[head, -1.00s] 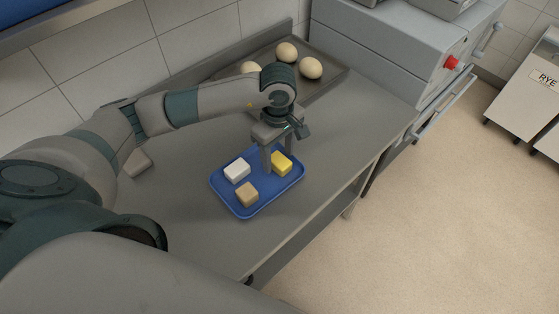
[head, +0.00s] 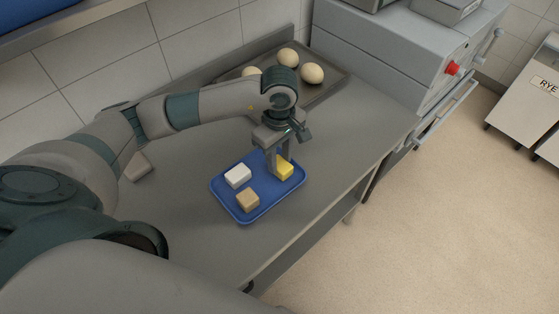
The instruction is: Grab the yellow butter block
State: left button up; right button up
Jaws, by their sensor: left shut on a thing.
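The yellow butter block (head: 285,172) sits at the right part of the blue tray (head: 259,208) on the steel bench. My left gripper (head: 280,168) points down over the tray and is shut on the yellow block, with a finger covering its left side. A white block (head: 237,176) lies to the left on the tray. A tan block (head: 248,200) lies nearer the tray's front. I cannot tell whether the yellow block is clear of the tray surface. My right gripper is not in view.
A dark baking tray (head: 325,89) with several pale dough balls (head: 312,73) is at the back of the bench (head: 205,242). A grey machine with a red knob (head: 452,68) stands at the right. A pale block (head: 137,166) lies by my left arm.

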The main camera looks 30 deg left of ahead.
pick_arm(q)
jog(key=shift+r, duration=0.35)
jog(key=r+b, duration=0.2)
jog(key=r, duration=0.1)
jog(key=shift+d, duration=0.4)
jog(key=s+d+r+b, duration=0.1)
jog(key=d+r+b, duration=0.2)
jog(key=d+r, duration=0.3)
jog(key=d, duration=0.4)
jog(key=shift+s+d+r+b, duration=0.3)
jog(key=shift+d+r+b, duration=0.05)
jog(key=shift+d+r, duration=0.05)
jog(key=m, duration=1.5)
send_near(282, 164)
jog(key=s+d, duration=0.1)
jog(key=s+d+f, duration=0.1)
jog(key=s+d, duration=0.1)
jog(key=s, duration=0.1)
jog(key=shift+f, duration=0.35)
